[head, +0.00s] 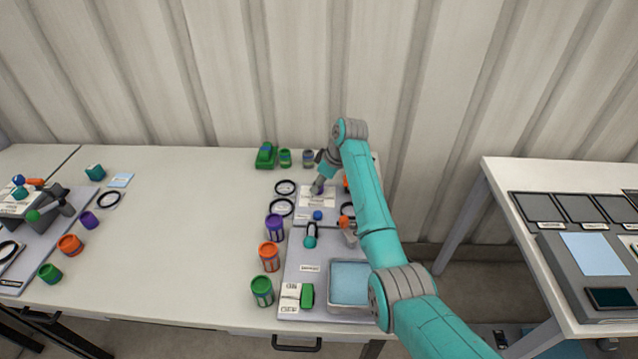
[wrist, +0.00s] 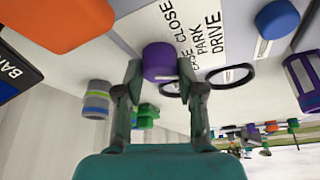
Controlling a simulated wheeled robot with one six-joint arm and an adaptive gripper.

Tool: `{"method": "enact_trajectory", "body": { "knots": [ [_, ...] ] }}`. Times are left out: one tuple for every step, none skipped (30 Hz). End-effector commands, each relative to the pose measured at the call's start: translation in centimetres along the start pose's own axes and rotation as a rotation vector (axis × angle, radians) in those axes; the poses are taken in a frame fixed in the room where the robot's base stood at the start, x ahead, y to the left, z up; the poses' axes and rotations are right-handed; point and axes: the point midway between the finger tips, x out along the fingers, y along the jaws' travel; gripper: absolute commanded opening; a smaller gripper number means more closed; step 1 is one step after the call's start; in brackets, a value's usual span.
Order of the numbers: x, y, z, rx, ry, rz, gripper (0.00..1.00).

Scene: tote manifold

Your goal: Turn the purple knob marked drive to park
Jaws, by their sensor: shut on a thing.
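The purple knob (wrist: 160,60) stands between my two fingers in the wrist view, with a finger against each side. A small pale mark shows on its near face; which word it points to I cannot tell. The white label (wrist: 190,32) beside it reads CLOSE, PARK and DRIVE, with one more word partly hidden by the knob. My gripper (wrist: 161,78) is shut on the knob. In the head view my gripper (head: 318,184) is over the label plate at the back of the grey panel (head: 291,254), and the knob is mostly hidden there.
A blue knob (head: 317,215) sits just in front on the panel. An orange part (wrist: 60,22) is close by in the wrist view. Black rings (head: 281,207) and purple, orange and green cans (head: 262,291) stand left of the panel. The table's middle left is clear.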

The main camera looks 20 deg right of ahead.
Motion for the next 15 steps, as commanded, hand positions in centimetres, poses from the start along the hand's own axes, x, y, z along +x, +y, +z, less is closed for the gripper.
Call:
{"method": "enact_trajectory", "body": {
  "knots": [
    [-0.05,0.13,0.02,-0.037,0.000,-0.017,0.03],
    [-0.06,0.14,0.02,-0.062,0.000,-0.028,0.03],
    [-0.08,0.16,0.01,-0.095,0.000,-0.041,0.03],
    [-0.05,0.16,0.04,-0.119,-0.001,-0.051,0.03],
    [-0.02,0.16,0.05,-0.142,-0.001,-0.061,0.03],
    [-0.06,0.19,0.00,-0.173,0.000,-0.073,0.03],
    [-0.05,0.20,-0.02,-0.196,0.000,-0.082,0.03],
    [-0.06,0.20,-0.03,-0.218,0.000,-0.091,0.03],
    [-0.01,0.18,0.00,-0.245,-0.001,-0.103,0.03],
    [-0.02,0.19,0.00,-0.265,-0.001,-0.111,0.03],
    [-0.04,0.21,-0.03,-0.283,-0.001,-0.118,0.03],
    [-0.03,0.21,-0.03,-0.307,-0.001,-0.129,0.03],
    [-0.03,0.21,-0.03,-0.324,-0.001,-0.135,0.03],
    [0.00,0.20,-0.02,-0.339,-0.001,-0.142,0.03],
    [0.02,0.20,-0.02,-0.358,-0.001,-0.150,0.03]
  ]
}}
